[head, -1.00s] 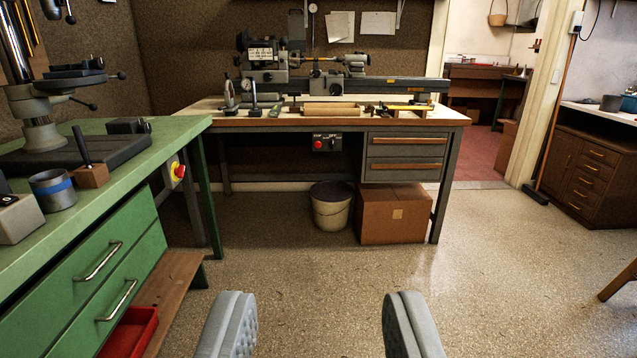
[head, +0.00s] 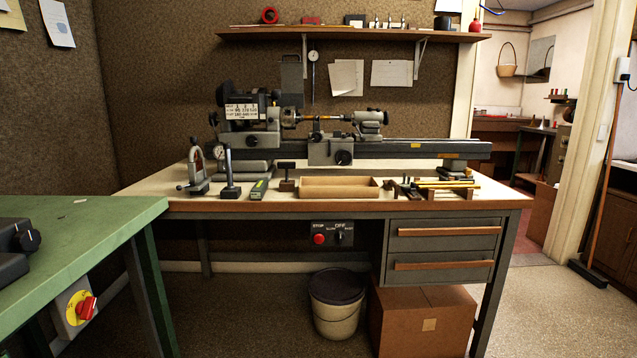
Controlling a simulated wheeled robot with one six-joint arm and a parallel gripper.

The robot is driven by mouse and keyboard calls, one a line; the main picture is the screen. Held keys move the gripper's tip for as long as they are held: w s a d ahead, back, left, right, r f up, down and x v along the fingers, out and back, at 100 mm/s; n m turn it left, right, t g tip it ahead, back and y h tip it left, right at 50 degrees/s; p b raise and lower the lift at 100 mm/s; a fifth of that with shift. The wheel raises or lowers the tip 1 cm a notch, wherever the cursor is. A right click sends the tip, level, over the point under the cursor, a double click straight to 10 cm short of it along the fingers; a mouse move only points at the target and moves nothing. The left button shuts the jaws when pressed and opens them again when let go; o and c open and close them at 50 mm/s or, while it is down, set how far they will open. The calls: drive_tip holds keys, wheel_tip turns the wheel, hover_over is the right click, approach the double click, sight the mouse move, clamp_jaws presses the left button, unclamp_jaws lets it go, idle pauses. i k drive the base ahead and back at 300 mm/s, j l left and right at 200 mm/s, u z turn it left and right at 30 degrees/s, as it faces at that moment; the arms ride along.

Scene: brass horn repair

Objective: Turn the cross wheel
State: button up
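A small grey lathe (head: 400,149) stands on the workbench ahead. On the front of its carriage (head: 318,151) is a small dark round wheel (head: 343,157), which looks like the cross wheel. A thin brass-coloured rod (head: 325,117) runs between the headstock (head: 250,118) and the tailstock (head: 369,122). My gripper is not in this view, so its state is hidden. Nothing touches the wheel, and its front is in plain view.
A dial stand (head: 229,180), a wooden tray (head: 340,187) and small tools line the bench's front edge. A stop/start switch box (head: 332,234) hangs below. A green bench (head: 75,235) juts in at left. A bucket (head: 336,300) and cardboard box (head: 424,315) stand beneath. Floor is open at right.

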sight(317, 137)
drive_tip(key=i, duration=2.05)
